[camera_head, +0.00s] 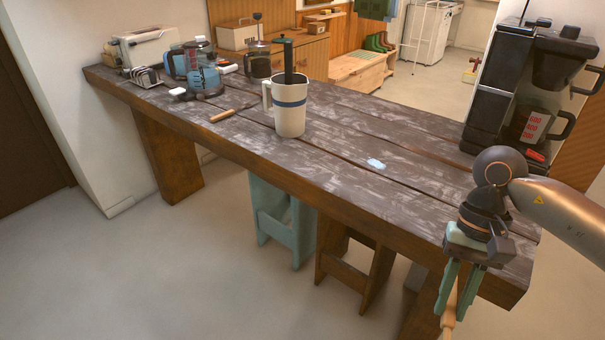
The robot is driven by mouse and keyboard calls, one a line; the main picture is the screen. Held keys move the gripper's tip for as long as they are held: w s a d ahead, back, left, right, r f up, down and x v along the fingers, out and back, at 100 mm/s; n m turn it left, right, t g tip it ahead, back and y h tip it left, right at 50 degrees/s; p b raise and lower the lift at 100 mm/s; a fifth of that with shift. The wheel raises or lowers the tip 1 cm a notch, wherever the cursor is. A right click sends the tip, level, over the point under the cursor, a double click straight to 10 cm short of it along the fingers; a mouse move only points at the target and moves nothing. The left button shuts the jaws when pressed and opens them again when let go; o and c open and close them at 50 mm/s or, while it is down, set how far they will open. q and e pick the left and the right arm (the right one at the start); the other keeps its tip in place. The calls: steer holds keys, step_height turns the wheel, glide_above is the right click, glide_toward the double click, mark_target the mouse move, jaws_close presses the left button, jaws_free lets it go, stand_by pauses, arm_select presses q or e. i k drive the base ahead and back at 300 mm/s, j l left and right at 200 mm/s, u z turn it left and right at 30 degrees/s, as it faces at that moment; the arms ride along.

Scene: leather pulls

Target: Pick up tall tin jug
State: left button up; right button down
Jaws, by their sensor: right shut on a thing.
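A tall white jug (291,119) with a blue band and a side handle stands upright on the dark plank table (345,135). A dark, long-handled thing (288,60) sticks up out of its mouth. I take this to be the tall tin jug. My right gripper (456,300) points down past the table's front edge at the right, well away from the jug. Its green fingers are shut on a slim light-wood handle (448,319) that hangs downward; its lower end nears the picture's bottom edge. My left gripper is not in view.
A wooden-handled tool (222,115) lies left of the jug. A toaster (148,48), a blue kettle-like thing (203,75) and a glass pot (257,62) crowd the far left. A black coffee machine (507,75) stands at right. Two stools are tucked below; the table's middle is mostly clear.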

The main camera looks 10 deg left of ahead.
mark_target(289, 111)
steer(key=j+z, duration=0.15)
steer(key=j, duration=0.2)
steer(key=i+j+z, duration=0.15)
steer(key=j, duration=0.3)
steer(key=i+j+z, duration=0.15)
steer(key=j, duration=0.3)
steer(key=i+j+z, duration=0.2)
steer(key=j, duration=0.25)
steer(key=j+z, duration=0.15)
steer(key=j, duration=0.35)
steer(key=i+j+z, duration=0.15)
steer(key=j, duration=0.35)
steer(key=i+j+z, duration=0.1)
steer(key=i+j, duration=0.2)
steer(key=i, duration=0.15)
steer(key=l+u, duration=0.2)
steer(key=l, duration=0.3)
steer(key=k+l+u, duration=0.2)
steer(key=l, duration=0.25)
steer(key=l+u, duration=0.2)
steer(key=l, duration=0.3)
steer(key=k, duration=0.05)
